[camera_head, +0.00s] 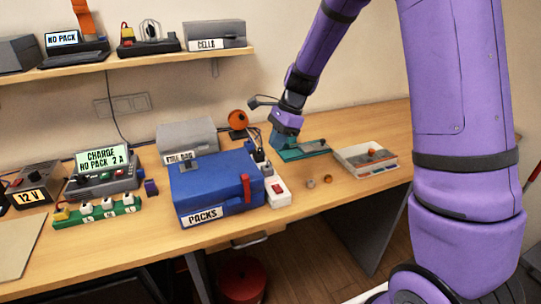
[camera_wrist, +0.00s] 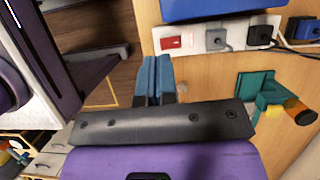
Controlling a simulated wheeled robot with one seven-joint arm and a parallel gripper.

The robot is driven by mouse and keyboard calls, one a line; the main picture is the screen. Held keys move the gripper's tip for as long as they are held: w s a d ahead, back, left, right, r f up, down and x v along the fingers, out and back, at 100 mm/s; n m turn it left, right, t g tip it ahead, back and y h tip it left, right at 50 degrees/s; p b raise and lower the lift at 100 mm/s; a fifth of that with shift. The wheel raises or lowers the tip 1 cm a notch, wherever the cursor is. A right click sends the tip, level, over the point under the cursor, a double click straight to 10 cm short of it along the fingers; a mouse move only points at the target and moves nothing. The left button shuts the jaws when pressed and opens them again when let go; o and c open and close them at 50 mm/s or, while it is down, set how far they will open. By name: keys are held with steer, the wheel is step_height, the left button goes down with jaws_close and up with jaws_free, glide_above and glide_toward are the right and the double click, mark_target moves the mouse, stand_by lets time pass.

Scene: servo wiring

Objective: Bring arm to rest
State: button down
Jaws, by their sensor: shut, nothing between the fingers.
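My purple arm comes down from the top of the head view, and my gripper (camera_head: 281,140) hangs over the workbench between the blue PACKS box and the teal fixture (camera_head: 302,151). In the wrist view my gripper's two blue fingers (camera_wrist: 155,72) lie together, shut with nothing between them. They show above the bench's front edge with floor to their left. The teal fixture with an orange part also shows at the right of the wrist view (camera_wrist: 258,92), apart from the fingers.
The workbench (camera_head: 346,205) carries the blue PACKS box (camera_head: 205,178), a white power strip (camera_head: 278,192), a grey FIRE BAG box (camera_head: 187,138), a charger (camera_head: 103,175) and a tray (camera_head: 366,160). Two small round pieces lie near the tray. A shelf (camera_head: 130,61) runs above.

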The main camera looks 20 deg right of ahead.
steer(key=shift+v, duration=0.75)
steer(key=shift+r, duration=0.1)
steer(key=s+r+n+t+h, duration=0.2)
steer(key=s+r+n, duration=0.6)
steer(key=s+r, duration=0.55)
steer(key=s+d+r+n+t+h, duration=0.1)
steer(key=s+n, duration=0.3)
steer(key=s, duration=0.4)
steer(key=s+d+r+n+t+h, duration=0.1)
steer(key=s+d+r+n+t, duration=0.1)
steer(key=s+n, duration=0.3)
steer(key=s+r, duration=0.1)
steer(key=s, duration=0.2)
steer(key=shift+s+d+r+n, duration=0.15)
steer(key=shift+s+r+n, duration=0.1)
steer(key=shift+r+n, duration=0.05)
